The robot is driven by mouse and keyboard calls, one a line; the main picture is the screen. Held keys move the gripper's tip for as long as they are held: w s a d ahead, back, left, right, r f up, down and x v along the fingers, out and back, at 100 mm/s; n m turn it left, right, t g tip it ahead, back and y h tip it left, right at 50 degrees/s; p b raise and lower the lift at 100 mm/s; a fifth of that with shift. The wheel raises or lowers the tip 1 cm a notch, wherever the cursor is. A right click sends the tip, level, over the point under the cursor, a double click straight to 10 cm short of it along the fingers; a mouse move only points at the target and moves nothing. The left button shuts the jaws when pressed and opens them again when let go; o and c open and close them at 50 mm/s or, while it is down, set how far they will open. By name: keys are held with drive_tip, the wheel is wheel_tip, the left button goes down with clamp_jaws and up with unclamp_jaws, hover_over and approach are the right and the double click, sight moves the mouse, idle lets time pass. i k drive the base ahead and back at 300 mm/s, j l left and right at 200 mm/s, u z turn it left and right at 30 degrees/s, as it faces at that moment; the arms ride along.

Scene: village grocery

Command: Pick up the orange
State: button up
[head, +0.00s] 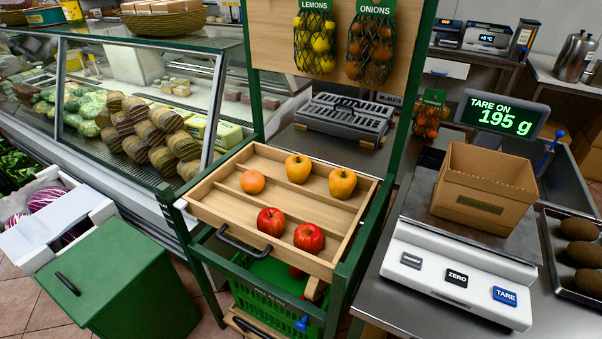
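The orange (252,182) is a small round fruit in the wooden tray (359,222), towards its left side. It sits apart from the other fruit and nothing covers it. Two yellow-orange peppers (298,168) lie to its right, one of them farther right (342,183). Two red apples, the left one (271,221) and the right one (308,237), lie nearer the tray's front edge. My gripper is not in view.
Green posts (365,205) frame the tray, with netted lemons (315,42) and onions (370,48) hanging above. A glass display case (150,105) stands left. A scale (455,270) bearing a cardboard box (484,191) stands right. A green bin (120,280) is front left.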

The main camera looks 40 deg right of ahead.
sight(252, 182)
drive_tip(key=i+j+z, duration=0.1)
drive_tip(key=j, duration=0.25)
drive_tip(key=i+j, duration=0.3)
drive_tip(key=i+j+z, duration=0.15)
drive_tip(key=j, duration=0.3)
drive_tip(key=i+j+z, duration=0.1)
drive_tip(key=i+j, duration=0.15)
drive_tip(key=i+j+z, duration=0.1)
drive_tip(key=j, duration=0.4)
drive_tip(key=i+j, duration=0.2)
drive_tip(key=j, duration=0.2)
drive_tip(key=i+j+z, duration=0.15)
drive_tip(key=j, duration=0.3)
drive_tip(key=i+j+z, duration=0.1)
drive_tip(key=j, duration=0.3)
